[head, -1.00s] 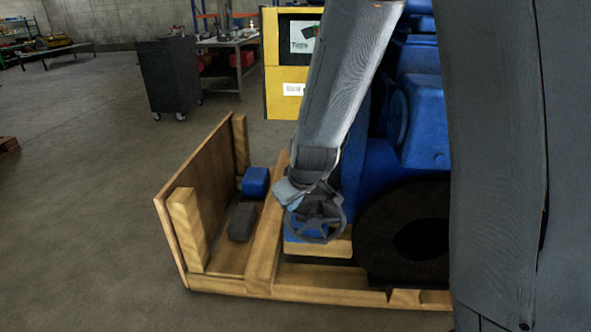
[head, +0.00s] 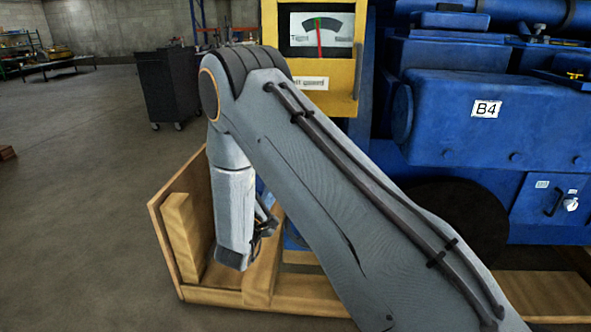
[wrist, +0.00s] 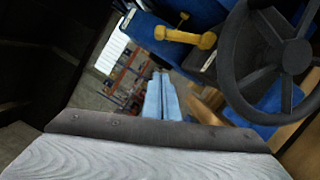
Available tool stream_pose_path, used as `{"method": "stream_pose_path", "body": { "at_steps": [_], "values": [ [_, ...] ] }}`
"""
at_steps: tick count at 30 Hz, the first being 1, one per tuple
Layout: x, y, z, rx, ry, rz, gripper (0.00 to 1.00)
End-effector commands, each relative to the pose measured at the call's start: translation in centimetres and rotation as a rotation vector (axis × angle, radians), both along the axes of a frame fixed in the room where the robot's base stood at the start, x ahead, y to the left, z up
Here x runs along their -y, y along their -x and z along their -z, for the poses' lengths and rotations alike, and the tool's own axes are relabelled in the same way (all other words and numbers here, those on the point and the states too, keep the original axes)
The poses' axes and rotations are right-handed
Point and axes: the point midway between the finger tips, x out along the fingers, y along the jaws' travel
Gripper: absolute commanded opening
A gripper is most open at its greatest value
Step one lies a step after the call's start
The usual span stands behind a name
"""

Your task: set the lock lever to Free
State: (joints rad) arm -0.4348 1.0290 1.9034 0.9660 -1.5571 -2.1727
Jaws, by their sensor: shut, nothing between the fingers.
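In the wrist view a yellow lever (wrist: 185,37) with rounded ends sits on a blue and dark mount near the top. I take it for the lock lever; I cannot read any Free mark. My gripper (wrist: 161,76) shows as two pale blue fingers close together, shut and empty. In the picture they lie below and left of the lever, apart from it. A dark spoked handwheel (wrist: 292,57) is to the right of the lever. In the head view my arm covers the area around the gripper, and I cannot make out the lever there.
The blue engine (head: 490,120) labelled B4 fills the right. A yellow gauge panel (head: 340,75) stands behind my arm. A wooden pallet frame (head: 182,235) with an upright board is at lower left. A dark cabinet (head: 168,85) stands farther back.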

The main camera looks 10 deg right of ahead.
Motion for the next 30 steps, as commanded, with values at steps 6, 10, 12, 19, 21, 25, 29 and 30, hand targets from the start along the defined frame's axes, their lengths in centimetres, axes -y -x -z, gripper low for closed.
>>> {"method": "stream_pose_path", "body": {
  "at_steps": [6,10,12,19,21,25,29,30],
  "values": [
    [0.0,0.0,-0.1,0.0,-0.003,-0.001,0.0],
    [0.4,-0.6,-0.2,0.001,-0.004,0.0,0.0],
    [0.8,-1.3,-0.2,0.003,-0.004,-0.001,0.0],
    [3.0,-4.8,-0.7,0.001,-0.005,0.001,0.0],
    [3.7,-6.0,-0.9,0.003,-0.006,0.001,0.0],
    [5.0,-8.2,-1.1,0.002,-0.005,0.001,0.0],
    [6.6,-8.2,-1.9,0.0,-0.004,0.0,0.0],
    [7.0,-8.0,-2.1,-0.001,-0.004,0.0,0.0]
  ]
}}
